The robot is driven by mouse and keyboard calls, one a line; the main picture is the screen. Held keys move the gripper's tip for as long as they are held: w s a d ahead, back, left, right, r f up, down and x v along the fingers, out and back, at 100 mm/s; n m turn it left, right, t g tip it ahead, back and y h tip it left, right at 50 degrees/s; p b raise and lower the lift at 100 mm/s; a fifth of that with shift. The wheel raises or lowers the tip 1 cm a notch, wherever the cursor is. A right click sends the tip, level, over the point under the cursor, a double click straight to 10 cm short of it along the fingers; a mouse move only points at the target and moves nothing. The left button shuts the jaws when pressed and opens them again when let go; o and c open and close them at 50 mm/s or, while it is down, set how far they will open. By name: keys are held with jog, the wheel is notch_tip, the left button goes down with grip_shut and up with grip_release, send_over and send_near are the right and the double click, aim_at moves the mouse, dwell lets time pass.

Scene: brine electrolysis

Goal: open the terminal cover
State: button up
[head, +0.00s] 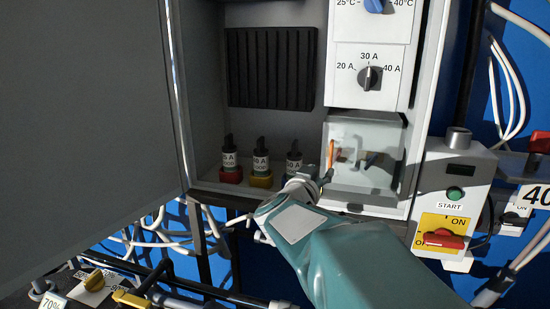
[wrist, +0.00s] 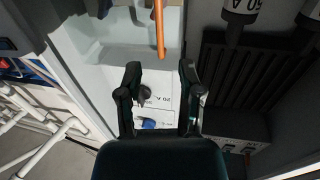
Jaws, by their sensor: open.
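The terminal cover (head: 378,131) looks like a clear, pale panel over the terminal box, below the 20–40 A dial in the head view. Behind it are an orange piece (head: 331,155) and a dark terminal (head: 369,159). My gripper (head: 326,177) is at the lower left of this box; its fingers are small and partly hidden there. In the wrist view my gripper (wrist: 160,70) is open, with nothing between its fingers. The orange piece (wrist: 159,30) shows just beyond the fingertips. I cannot tell whether a finger touches the cover.
Several labelled black fuses (head: 262,163) stand left of the box. A big grey cabinet door (head: 85,110) hangs open at the left. A switch box with a green START button (head: 454,194) and red switch (head: 443,239) is at the right. White cables (head: 160,232) hang below.

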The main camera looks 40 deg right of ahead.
aim_at(330, 159)
jog(key=x, duration=0.8)
jog(key=shift+w+d, duration=0.15)
grip_shut()
